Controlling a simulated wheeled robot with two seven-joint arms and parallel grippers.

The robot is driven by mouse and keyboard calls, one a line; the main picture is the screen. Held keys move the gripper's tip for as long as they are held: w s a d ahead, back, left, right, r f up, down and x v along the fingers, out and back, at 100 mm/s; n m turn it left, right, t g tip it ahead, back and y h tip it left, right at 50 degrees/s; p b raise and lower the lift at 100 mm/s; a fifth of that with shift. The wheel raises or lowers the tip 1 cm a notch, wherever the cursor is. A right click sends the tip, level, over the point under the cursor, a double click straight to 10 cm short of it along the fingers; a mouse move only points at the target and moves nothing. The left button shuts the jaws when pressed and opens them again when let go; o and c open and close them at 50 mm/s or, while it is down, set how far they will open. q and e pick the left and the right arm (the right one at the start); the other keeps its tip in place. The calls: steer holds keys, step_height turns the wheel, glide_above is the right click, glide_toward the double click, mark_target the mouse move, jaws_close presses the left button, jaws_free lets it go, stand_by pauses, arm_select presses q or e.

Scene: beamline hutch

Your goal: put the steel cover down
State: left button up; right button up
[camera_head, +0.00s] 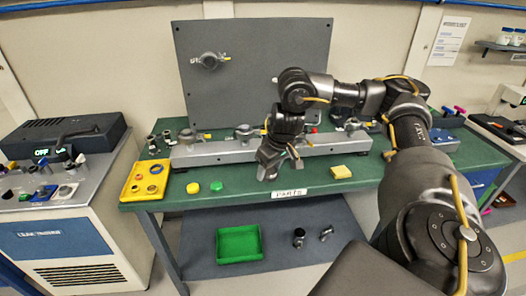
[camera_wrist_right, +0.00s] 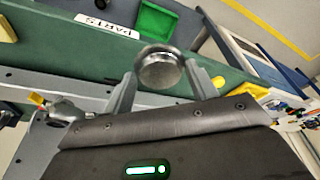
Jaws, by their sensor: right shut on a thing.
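The steel cover (camera_wrist_right: 160,70) is a round, shiny metal piece held between the two fingers of my right gripper in the right wrist view. In the head view my right gripper (camera_head: 268,172) points down over the green bench (camera_head: 240,178), behind the PARTS label. The cover is not clear there, being small and masked by the gripper. I cannot tell from these frames whether the cover touches the bench. My left gripper is not in view.
A grey rail (camera_head: 215,152) with metal fittings runs behind the gripper. A yellow tray (camera_head: 129,191), a yellow cap (camera_head: 192,188) and a green cap (camera_head: 216,186) sit to the left. A yellow block (camera_head: 341,172) lies to the right. A green bin (camera_head: 238,244) stands below.

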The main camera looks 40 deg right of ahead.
steer(key=w+f+b, duration=0.2)
steer(key=w+f, duration=0.2)
steer(key=w, duration=0.5)
steer(key=b, duration=0.2)
glide_toward(243, 183)
steer(key=shift+x, duration=0.85)
steer(key=shift+w+f, duration=0.3)
steer(key=shift+w, duration=0.15)
steer(key=x, duration=0.2)
steer(key=shift+s+f+b, duration=0.15)
steer(key=shift+f+b, duration=0.15)
steer(key=shift+f, duration=0.15)
steer(key=shift+d+f, duration=0.1)
steer(key=shift+f, duration=0.4)
steer(key=shift+r, duration=0.1)
